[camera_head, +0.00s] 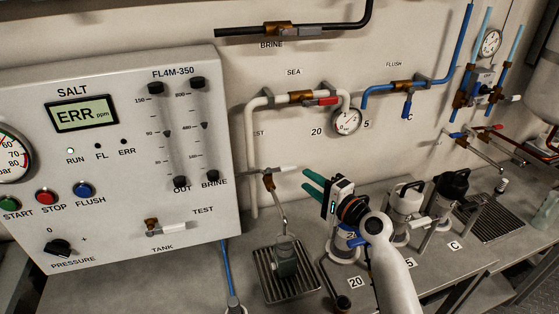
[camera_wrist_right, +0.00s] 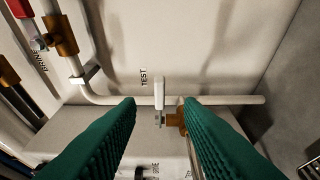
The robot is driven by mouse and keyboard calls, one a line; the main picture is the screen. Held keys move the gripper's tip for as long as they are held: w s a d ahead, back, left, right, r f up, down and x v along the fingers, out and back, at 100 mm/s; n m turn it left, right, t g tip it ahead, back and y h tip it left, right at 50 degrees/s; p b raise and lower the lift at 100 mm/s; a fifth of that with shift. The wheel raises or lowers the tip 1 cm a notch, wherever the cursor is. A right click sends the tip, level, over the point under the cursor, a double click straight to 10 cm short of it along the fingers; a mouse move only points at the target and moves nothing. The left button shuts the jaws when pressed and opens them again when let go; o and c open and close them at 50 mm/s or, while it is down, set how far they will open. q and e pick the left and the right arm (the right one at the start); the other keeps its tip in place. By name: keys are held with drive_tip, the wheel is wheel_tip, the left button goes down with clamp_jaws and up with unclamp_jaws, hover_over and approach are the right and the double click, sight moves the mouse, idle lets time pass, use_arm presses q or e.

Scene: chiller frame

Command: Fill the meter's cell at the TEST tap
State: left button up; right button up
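The TEST tap (camera_head: 268,180) is a brass valve with a pale lever (camera_head: 284,170) and a thin spout pointing down. The meter (camera_head: 286,262) is a small dark grey unit with a clear cell (camera_head: 286,240) on top, standing on a drip tray (camera_head: 268,290) under the spout. I cannot tell whether water is in the cell. My right gripper (camera_head: 313,184) is open and empty, just right of the lever. In the right wrist view, the lever (camera_wrist_right: 159,93) shows between and beyond the green fingers (camera_wrist_right: 160,102), apart from both. My left gripper is not in view.
A large control panel (camera_head: 110,190) reading ERR fills the left. Filter housings (camera_head: 405,205) stand on the bench to the right of my right arm. The SEA pipe (camera_head: 250,130) with a gauge (camera_head: 347,121) runs on the wall behind. A second drip tray (camera_head: 495,222) is far right.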

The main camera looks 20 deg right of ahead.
sight(291, 170)
drive_tip(key=x, duration=0.5)
drive_tip(key=shift+w+a+r+p, duration=0.1)
drive_tip(key=shift+r+p, duration=0.05)
drive_tip(key=shift+p, duration=0.2)
drive_tip(key=x, duration=0.4)
drive_tip(key=shift+w+a, duration=0.25)
drive_tip(key=shift+w, duration=0.25)
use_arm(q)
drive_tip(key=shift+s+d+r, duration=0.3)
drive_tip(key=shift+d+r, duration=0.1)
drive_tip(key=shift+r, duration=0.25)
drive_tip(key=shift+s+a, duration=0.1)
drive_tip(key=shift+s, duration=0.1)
use_arm(e)
drive_tip(key=shift+c, duration=0.5)
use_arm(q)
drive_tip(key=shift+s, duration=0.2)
use_arm(e)
clamp_jaws()
